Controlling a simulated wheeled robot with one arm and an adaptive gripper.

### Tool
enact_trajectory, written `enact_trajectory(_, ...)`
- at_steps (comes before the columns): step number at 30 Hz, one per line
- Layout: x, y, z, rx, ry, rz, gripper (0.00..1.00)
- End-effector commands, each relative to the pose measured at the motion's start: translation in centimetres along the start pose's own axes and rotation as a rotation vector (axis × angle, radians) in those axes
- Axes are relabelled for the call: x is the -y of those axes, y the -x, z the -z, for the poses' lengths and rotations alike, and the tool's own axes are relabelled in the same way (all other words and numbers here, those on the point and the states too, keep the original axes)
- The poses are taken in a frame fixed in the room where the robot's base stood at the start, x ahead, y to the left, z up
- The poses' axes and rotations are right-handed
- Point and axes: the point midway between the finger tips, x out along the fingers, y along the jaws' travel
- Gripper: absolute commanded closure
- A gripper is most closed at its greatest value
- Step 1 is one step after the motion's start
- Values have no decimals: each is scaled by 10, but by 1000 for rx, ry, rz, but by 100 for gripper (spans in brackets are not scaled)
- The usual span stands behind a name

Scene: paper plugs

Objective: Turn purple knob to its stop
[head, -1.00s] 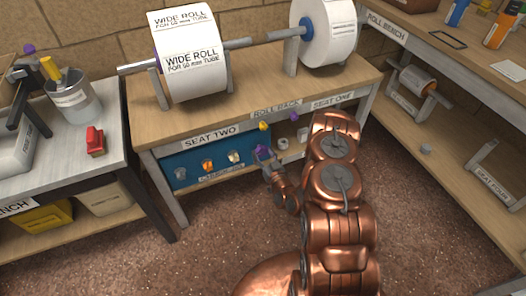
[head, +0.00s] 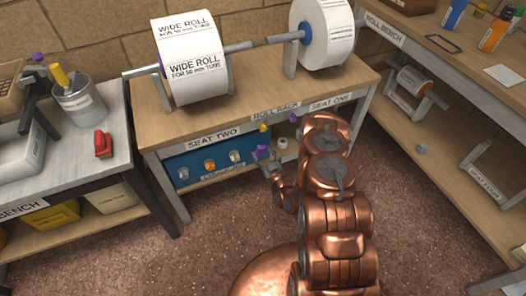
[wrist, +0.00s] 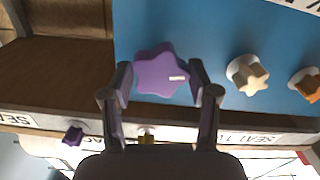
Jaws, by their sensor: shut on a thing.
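The purple knob (wrist: 160,72) is star-shaped, with a short white mark pointing right in the wrist view. It sits on the blue panel (wrist: 215,25), at the end of a row of knobs. My gripper (wrist: 160,80) is shut on it, one finger on each side. In the head view the purple knob (head: 262,149) shows at the right end of the blue panel (head: 200,160), with my gripper (head: 264,157) in front, partly covering it. Any stop on the panel cannot be made out.
A tan knob (wrist: 247,74) and an orange knob (wrist: 308,84) sit beside the purple one. A yellow knob (head: 263,128) and another purple knob (head: 293,118) are on the bench edge above. A wide paper roll (head: 190,60) is on the bench top. The floor in front is clear.

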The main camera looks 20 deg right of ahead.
Motion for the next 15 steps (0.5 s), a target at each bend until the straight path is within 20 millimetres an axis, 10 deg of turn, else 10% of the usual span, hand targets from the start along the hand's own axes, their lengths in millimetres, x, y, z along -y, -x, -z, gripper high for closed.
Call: enact_trajectory(15,-1,0,2,2,136,0,76)
